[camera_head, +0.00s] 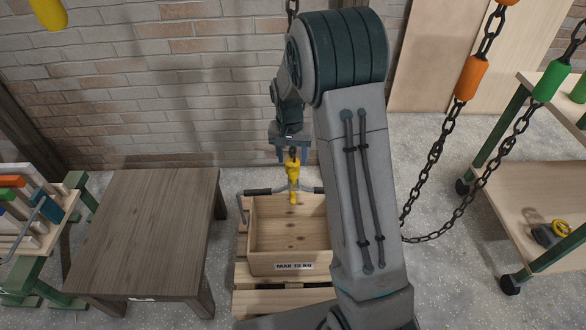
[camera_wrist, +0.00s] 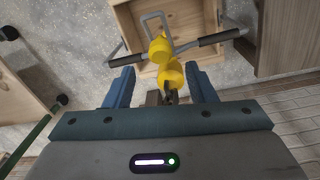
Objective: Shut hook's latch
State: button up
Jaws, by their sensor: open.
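The yellow hook (camera_head: 293,168) hangs on a chain above the wooden crate (camera_head: 262,262), at the crate's dark-gripped handle bar (camera_head: 262,191). In the wrist view the hook (camera_wrist: 171,76) shows as rounded yellow parts, with the grey handle loop (camera_wrist: 146,20) and bar just beyond it. I cannot tell the latch apart from the hook body, or its position. My gripper (camera_head: 291,152) is at the top of the hook. In the wrist view its blue fingers (camera_wrist: 163,80) are apart, one on each side of the hook, with visible gaps.
The crate stands on a pallet (camera_head: 253,302). A dark wooden table (camera_head: 150,225) is to the left, beside a rack of coloured items (camera_head: 30,215). Chains with orange (camera_head: 471,78) and green (camera_head: 551,80) sleeves hang right, before a wheeled shelf (camera_head: 540,190). A brick wall stands behind.

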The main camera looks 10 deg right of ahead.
aim_at(294, 172)
jog(key=shift+d+f, duration=0.1)
jog(key=shift+f, duration=2.65)
grip_shut()
jog(key=shift+d, duration=0.1)
